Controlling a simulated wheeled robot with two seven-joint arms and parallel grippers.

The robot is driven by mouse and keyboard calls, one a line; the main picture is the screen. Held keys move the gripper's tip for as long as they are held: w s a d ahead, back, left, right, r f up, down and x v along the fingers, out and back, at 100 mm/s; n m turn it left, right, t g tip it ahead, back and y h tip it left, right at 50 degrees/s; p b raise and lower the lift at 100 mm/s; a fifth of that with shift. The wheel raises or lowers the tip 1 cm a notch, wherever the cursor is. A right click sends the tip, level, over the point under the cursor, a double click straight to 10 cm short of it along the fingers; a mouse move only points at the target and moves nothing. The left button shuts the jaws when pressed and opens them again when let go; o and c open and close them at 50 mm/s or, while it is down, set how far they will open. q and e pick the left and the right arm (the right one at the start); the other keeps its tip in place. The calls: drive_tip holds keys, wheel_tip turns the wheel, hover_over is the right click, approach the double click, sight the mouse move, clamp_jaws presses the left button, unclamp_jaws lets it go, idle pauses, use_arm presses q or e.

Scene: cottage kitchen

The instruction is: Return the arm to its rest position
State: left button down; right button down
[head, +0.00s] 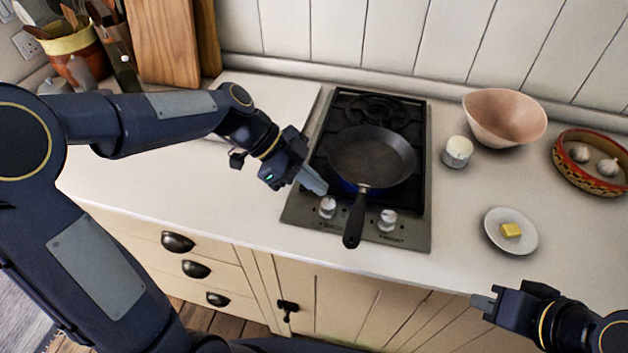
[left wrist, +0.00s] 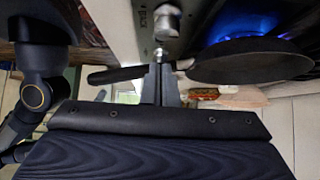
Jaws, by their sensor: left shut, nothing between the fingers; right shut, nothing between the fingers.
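My left gripper (head: 312,181) is shut and empty, just above the front left of the gas hob, close to the left knob (head: 327,207). In the left wrist view its shut fingers (left wrist: 160,85) point at a knob (left wrist: 167,22). A dark frying pan (head: 372,157) sits on the hob (head: 420,190), its handle (head: 355,222) pointing toward the counter's front edge. A blue flame (left wrist: 243,27) burns at the pan in the left wrist view. My right gripper (head: 486,304) is shut and empty, in front of the counter at the lower right.
A plate (head: 497,238) with butter (head: 511,230), a white jar (head: 457,152), a pink bowl (head: 505,117) and a garlic dish (head: 572,179) stand right of the hob. Cutting boards (head: 163,42) and a utensil pot (head: 77,46) stand back left. The front left counter is clear.

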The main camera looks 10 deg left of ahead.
use_arm(q)
drive_tip(key=shift+s+a, duration=0.1)
drive_tip(key=s+a+n+t+y, duration=0.2)
drive_tip(key=s+a+n, duration=0.3)
drive_tip(key=s+n, duration=0.3)
drive_tip(key=s+a+n+t+y, duration=0.3)
drive_tip(key=s+a+n, duration=0.3)
drive_tip(key=s+n, duration=0.3)
drive_tip(key=n+t, duration=0.1)
drive_tip(key=n, duration=0.2)
drive_tip(key=shift+s, duration=0.2)
